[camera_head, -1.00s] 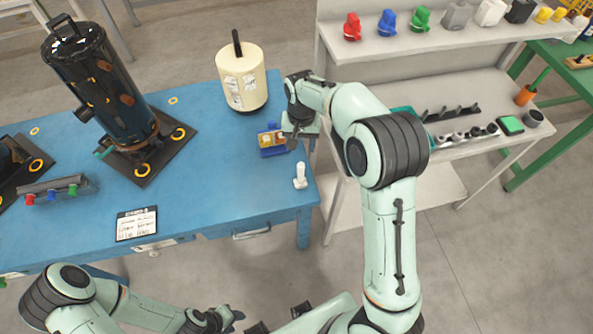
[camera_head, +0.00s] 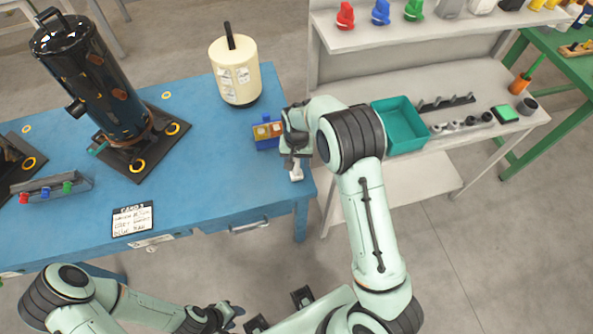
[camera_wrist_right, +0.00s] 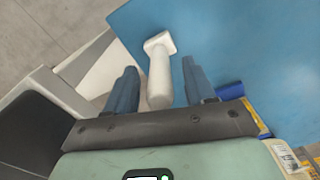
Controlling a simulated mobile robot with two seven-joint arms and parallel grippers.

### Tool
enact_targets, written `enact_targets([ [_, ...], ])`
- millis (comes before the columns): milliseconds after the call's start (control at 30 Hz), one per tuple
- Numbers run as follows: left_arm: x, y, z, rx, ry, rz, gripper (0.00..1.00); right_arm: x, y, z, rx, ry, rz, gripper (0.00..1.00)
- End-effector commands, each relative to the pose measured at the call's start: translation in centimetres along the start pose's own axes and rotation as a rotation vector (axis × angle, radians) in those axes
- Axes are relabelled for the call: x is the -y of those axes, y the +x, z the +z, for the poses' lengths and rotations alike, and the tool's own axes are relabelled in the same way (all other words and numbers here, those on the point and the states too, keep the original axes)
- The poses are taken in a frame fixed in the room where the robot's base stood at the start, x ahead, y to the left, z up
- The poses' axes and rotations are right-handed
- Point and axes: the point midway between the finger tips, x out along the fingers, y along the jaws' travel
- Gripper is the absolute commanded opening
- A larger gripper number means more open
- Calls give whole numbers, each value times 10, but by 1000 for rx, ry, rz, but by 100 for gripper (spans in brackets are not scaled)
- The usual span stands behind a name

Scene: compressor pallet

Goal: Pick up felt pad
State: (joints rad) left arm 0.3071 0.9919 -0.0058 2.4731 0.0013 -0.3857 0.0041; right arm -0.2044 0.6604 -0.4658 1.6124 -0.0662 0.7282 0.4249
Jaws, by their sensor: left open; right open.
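A white piece with a round stem and a flat squarish end (camera_head: 296,174) is at the right front edge of the blue table; I cannot tell for sure that it is the felt pad. It shows in the right wrist view (camera_wrist_right: 160,70) between my right gripper's two open fingers (camera_wrist_right: 159,75), with its flat end near the fingertips. In the head view, my right gripper (camera_head: 295,162) is just above it and partly hides it. My left gripper (camera_head: 228,316) is open and empty, low in front of the table.
A blue box with yellowish contents (camera_head: 267,132) stands beside my right gripper. A cream cylinder (camera_head: 235,75) and a dark compressor (camera_head: 95,80) stand further back and left. A teal bin (camera_head: 402,125) and a green-topped block (camera_head: 505,113) are on the pale shelf.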

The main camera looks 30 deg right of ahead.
Motion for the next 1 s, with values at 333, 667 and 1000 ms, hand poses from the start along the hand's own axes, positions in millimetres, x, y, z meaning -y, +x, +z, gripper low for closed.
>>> enact_targets([
  [333, 0, 0, 0, 0, 0, 0, 43, 0, 0, 0, 0, 0, -1, 5],
  [667, 0, 0, 0, 0, 0, 0, 43, 0, -1, 0, -1, 0, -1, 0],
  [1000, -1, -3, -1, -2, 1, 1, 43, 2, -38, -1, -5, 0, -6, 0],
])
